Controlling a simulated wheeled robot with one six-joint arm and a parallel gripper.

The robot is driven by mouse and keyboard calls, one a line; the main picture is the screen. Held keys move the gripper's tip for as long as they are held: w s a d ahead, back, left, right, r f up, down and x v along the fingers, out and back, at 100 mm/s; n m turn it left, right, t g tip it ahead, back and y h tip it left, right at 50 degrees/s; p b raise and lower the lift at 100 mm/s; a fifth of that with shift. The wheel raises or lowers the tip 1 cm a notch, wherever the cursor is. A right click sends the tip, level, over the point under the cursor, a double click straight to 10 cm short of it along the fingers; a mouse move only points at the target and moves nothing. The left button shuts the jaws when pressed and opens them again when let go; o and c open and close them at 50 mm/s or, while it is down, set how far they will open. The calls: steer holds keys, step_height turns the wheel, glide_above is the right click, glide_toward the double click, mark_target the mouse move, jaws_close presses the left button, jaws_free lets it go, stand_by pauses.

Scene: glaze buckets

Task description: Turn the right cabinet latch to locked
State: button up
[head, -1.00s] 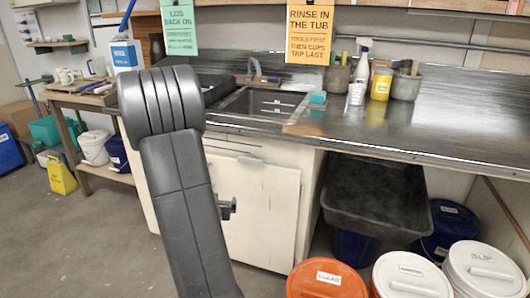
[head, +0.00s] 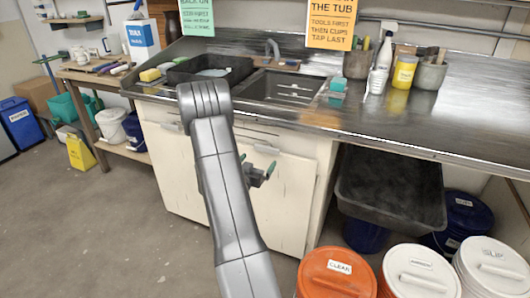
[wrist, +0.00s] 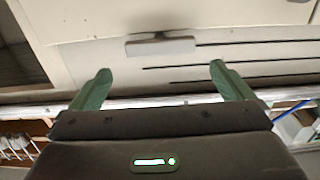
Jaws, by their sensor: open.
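The right cabinet latch (head: 267,149) is a small pale grey bar at the top of the right cabinet door (head: 287,203), under the counter. In the wrist view the latch (wrist: 160,47) lies crosswise, with a small dark mount at its middle. My gripper (head: 257,163) is in front of the upper part of the door, just below the latch in the head view. Its green fingers (wrist: 160,78) are spread wide and empty. The latch shows beyond and between the fingertips, apart from them. My arm hides part of the cabinet front.
The steel counter (head: 440,110) with a sink (head: 283,87) overhangs the cabinet. A dark tub (head: 390,190) is under the counter on the right. An orange-lidded bucket (head: 337,272) and white-lidded buckets (head: 420,270) stand front right.

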mark_target(266, 150)
steer(key=x, duration=0.7)
steer(key=shift+w, duration=0.15)
steer(key=c, duration=0.6)
